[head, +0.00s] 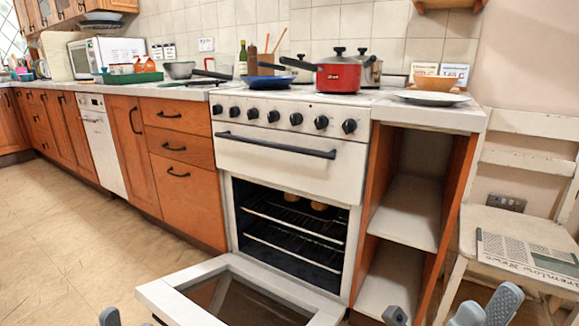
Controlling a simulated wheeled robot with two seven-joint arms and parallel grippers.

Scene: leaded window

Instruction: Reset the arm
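My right gripper (436,313) shows at the bottom edge, right of the open oven door. Its grey fingers stand apart with nothing seen between them, and its lower part is cut off. A grey tip of my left gripper (110,316) shows at the bottom left, left of the oven door. The rest of it is out of the picture, so its opening is unclear. Neither gripper is seen touching anything.
The oven door (160,294) hangs open low in front of the white stove (280,163). Round brownish items (318,206) sit on the oven rack. A red pot (342,75) stands on top. A chair (505,225) with a newspaper (525,257) stands right; floor at left is clear.

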